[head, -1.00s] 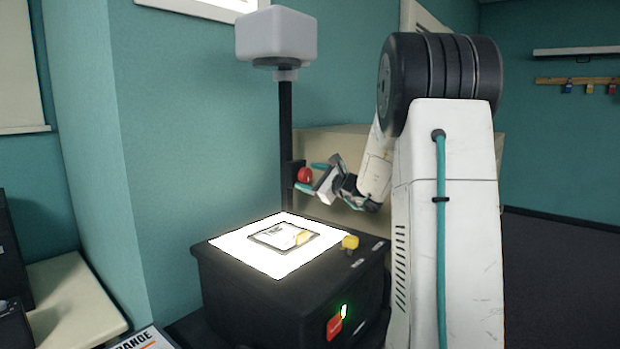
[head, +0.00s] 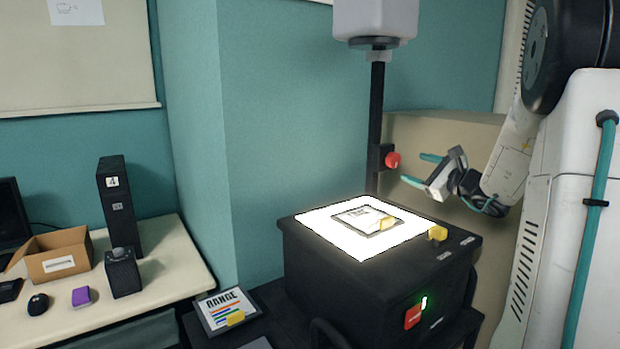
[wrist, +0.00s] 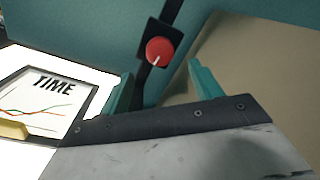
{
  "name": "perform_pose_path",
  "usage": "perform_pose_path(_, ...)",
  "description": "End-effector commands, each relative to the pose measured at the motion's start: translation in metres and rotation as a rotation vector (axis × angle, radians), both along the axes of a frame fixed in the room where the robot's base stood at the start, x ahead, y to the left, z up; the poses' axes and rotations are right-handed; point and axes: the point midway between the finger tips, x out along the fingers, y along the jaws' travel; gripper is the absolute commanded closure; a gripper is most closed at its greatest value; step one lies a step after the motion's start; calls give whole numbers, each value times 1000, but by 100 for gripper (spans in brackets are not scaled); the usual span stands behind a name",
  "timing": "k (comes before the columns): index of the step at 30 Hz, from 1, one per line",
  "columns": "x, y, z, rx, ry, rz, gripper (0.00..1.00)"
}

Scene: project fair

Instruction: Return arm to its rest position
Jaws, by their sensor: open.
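My gripper (head: 420,170) is at the right in the head view, above and beside the lit projector. Its two teal fingers are apart with nothing between them. In the wrist view the open fingers (wrist: 160,88) point toward a red knob (wrist: 159,51) on the dark post, with a visible gap in the head view. My white arm reaches down to it from the right edge.
The overhead projector (head: 350,291) has a glowing top bearing a framed TIME sheet (head: 360,217) with a yellow tab. Its post (head: 376,110) carries the red knob (head: 392,160) and a grey head (head: 375,18). A RANGE sheet (head: 225,308) lies lower left. A cream desk (head: 180,275) holds a cardboard box (head: 58,262).

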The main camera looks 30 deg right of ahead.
Motion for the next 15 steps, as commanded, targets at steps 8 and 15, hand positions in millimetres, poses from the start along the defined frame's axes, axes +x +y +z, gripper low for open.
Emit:
perform_pose_path(8,5,37,4,-53,29,84,36)
perform_pose_path(15,-11,201,3,-344,168,490,36)
